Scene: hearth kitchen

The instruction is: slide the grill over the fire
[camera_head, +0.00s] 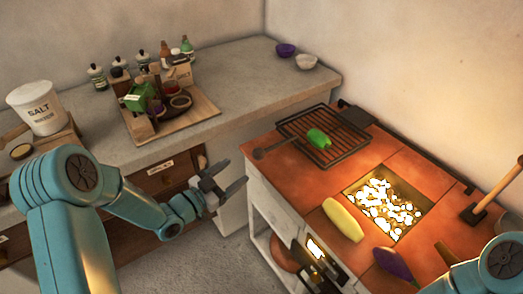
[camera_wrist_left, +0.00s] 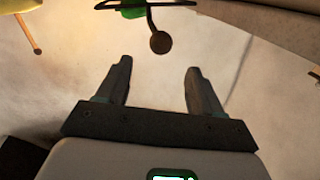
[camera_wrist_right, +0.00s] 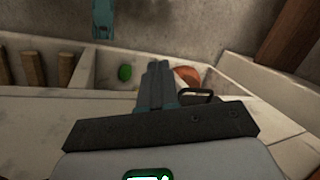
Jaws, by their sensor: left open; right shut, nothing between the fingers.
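The grill (camera_head: 342,132) is a dark wire rack with a green vegetable (camera_head: 319,138) on it. It lies on the tiled hearth top behind the fire (camera_head: 376,208), a square pit of glowing embers, and does not cover it. Its handle ends in a round knob (camera_head: 258,154) that sticks out past the hearth's left edge. My left gripper (camera_head: 240,181) is open and empty, left of and below the knob. The left wrist view shows the knob (camera_wrist_left: 160,43) ahead, beyond the open fingers. My right gripper (camera_wrist_right: 158,64) is shut and empty, and hidden in the head view.
A yellow oblong (camera_head: 343,219) and a purple item (camera_head: 394,264) lie by the near side of the pit. A wooden-handled tool (camera_head: 490,198) stands at right. Floor shows between counter and hearth.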

